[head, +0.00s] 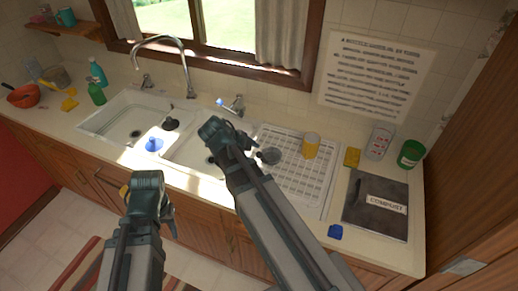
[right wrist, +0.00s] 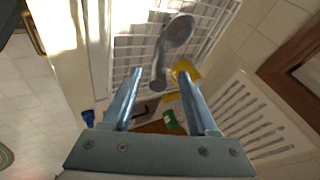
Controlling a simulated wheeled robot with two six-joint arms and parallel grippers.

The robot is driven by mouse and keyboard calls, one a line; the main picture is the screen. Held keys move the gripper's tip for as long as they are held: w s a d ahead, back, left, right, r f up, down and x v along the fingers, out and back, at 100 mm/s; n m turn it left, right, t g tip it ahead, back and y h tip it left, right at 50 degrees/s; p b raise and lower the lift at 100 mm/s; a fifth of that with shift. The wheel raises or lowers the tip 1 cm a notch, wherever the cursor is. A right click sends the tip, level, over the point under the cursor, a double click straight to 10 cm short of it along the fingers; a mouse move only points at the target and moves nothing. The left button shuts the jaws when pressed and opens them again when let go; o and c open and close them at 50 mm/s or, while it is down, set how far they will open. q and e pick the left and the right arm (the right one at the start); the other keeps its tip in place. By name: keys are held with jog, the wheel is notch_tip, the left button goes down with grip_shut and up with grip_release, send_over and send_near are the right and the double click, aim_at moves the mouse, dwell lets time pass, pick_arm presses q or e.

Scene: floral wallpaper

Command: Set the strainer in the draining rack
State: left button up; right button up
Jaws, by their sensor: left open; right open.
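The strainer (right wrist: 178,32) is a grey round bowl with a handle in the right wrist view, above the white gridded draining rack (right wrist: 205,12). In the head view a dark grey round part of it (head: 269,156) shows at the rack's left side, partly hidden by my right arm. The rack (head: 310,180) lies right of the sink. My right gripper (right wrist: 161,72) is open, with the handle's lower end between its fingertips in the picture; contact cannot be told. In the head view my right gripper (head: 246,146) is beside the strainer. My left gripper (head: 168,222) is open and empty before the counter.
A double sink (head: 130,119) lies left, with a faucet behind.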

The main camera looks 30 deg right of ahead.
pick_arm(q)
jog(key=shift+r+p, duration=1.2)
jog(key=shift+r, duration=0.5)
pick_arm(e)
jog(key=shift+v, duration=2.15)
jog(key=s+a+f+n+y, duration=0.1)
jog(key=s+a+n, duration=0.3)
jog(key=n, duration=0.6)
jog(key=s+a+f+n+g+y, duration=0.1)
jog(key=s+a+f+n+y, duration=0.1)
jog(key=a+n, duration=0.7)
jog(key=s+a+f+n+y, duration=0.1)
jog(key=s+a+n+y, duration=0.1)
jog(key=s+a+n, duration=0.4)
jog(key=a+n, duration=0.1)
jog(key=n, duration=0.4)
jog(key=shift+s+g+y, duration=0.2)
jog(key=shift+g+y, duration=0.2)
jog(key=shift+d+f, duration=0.1)
jog(key=shift+f, duration=0.05)
pick_arm(q)
notch_tip(320, 180, down, 8)
jog(key=b, duration=0.8)
pick_arm(e)
notch_tip(320, 180, down, 8)
